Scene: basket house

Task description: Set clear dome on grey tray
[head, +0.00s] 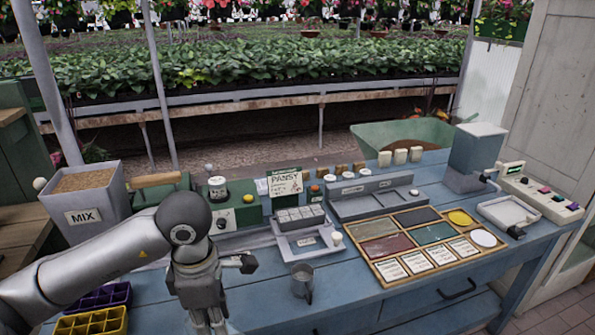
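My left gripper (208,322) hangs down near the front of the blue bench, at the lower left of the view. Its fingertips are at the bottom edge, and I cannot tell whether they are open or shut. I cannot make out a clear dome anywhere. A light grey tray (312,252) sits mid-bench, to the right of my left gripper, with a grey block of cells (300,217) at its back. Another pale grey tray (507,210) lies at the right. I cannot tell which is the task's tray. My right gripper is not in view.
A MIX bin (88,207) and purple and yellow cell trays (92,320) are at the left. The front bench between mug and board is clear.

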